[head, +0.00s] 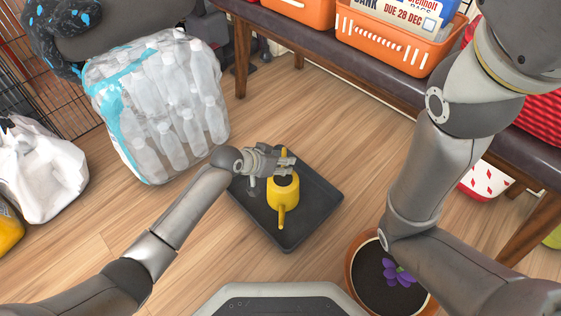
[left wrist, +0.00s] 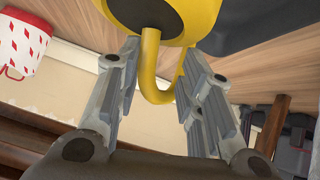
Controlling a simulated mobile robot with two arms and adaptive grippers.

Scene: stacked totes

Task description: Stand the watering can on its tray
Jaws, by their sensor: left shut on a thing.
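The yellow watering can (head: 284,195) is over the dark grey tray (head: 312,222) on the floor, its spout toward the bottom of the head view. It looks roughly upright; I cannot tell whether its base touches the tray. My left gripper (head: 283,163) is shut on the can's handle, on the side away from the spout. In the left wrist view, the yellow handle loop of the watering can (left wrist: 152,62) shows between the fingers of the left gripper (left wrist: 160,85). My right arm crosses the right of the head view, but its gripper is out of sight.
A pack of bottles (head: 165,105) stands left of the tray. A potted purple flower (head: 372,275) is at the lower right. A bench (head: 320,38) with orange baskets (head: 395,45) runs along the back. Bare wooden floor surrounds the tray.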

